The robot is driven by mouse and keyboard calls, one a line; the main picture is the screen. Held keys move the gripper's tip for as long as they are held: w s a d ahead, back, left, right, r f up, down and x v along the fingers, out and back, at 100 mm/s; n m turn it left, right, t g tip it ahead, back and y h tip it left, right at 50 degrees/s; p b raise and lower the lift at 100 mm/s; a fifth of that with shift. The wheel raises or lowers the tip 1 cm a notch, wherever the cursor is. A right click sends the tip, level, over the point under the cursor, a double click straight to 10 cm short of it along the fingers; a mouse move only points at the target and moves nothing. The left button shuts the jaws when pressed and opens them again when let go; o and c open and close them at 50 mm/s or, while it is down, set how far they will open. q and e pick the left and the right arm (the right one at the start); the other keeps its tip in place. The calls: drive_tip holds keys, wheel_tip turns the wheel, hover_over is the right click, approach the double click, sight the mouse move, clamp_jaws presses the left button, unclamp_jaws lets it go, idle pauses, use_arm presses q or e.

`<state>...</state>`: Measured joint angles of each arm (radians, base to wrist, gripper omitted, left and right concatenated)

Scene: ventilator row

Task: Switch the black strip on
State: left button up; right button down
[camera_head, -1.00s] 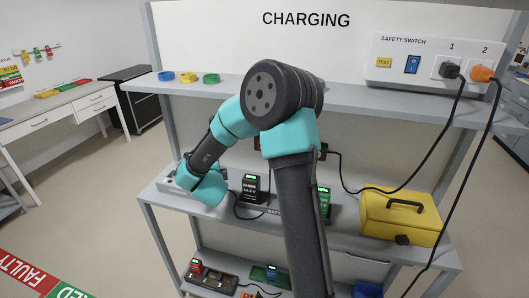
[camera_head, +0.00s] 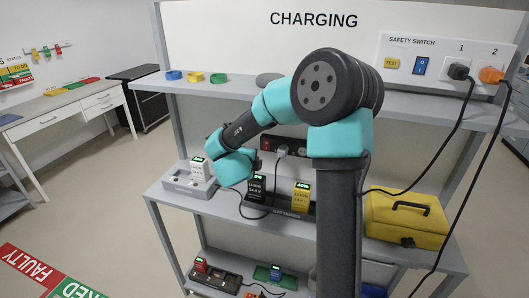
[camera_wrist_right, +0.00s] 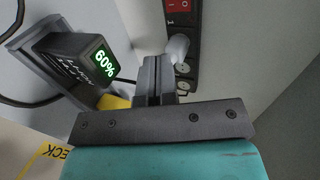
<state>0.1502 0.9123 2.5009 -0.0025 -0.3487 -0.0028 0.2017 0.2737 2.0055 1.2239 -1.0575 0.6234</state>
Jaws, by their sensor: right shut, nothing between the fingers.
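The black strip (camera_head: 297,146) is mounted on the back panel under the upper shelf in the head view, partly hidden by my right arm. A plug with a cable sits in it. In the right wrist view the strip (camera_wrist_right: 194,42) runs down from the top, with a red rocker switch (camera_wrist_right: 179,4) at the top edge and a pale plug (camera_wrist_right: 177,48) below it. My right gripper (camera_wrist_right: 156,62) is shut and empty, its tips beside the plug and below the switch. In the head view the gripper (camera_head: 257,164) is mostly hidden behind its wrist. My left gripper is not in view.
A black battery (camera_head: 257,186) and a yellow one (camera_head: 301,196) stand in a dock below the strip. The safety switch box (camera_head: 447,62) is on the upper shelf. Cables hang at right.

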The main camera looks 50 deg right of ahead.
sight(266, 150)
drive_tip(key=x, duration=1.2)
drive_tip(key=shift+w+d+r, duration=0.2)
drive_tip(key=shift+d, duration=0.15)
drive_tip(key=shift+w+d+f, duration=0.1)
drive_tip(key=shift+w+d, duration=0.2)
drive_tip(key=shift+d, duration=0.3)
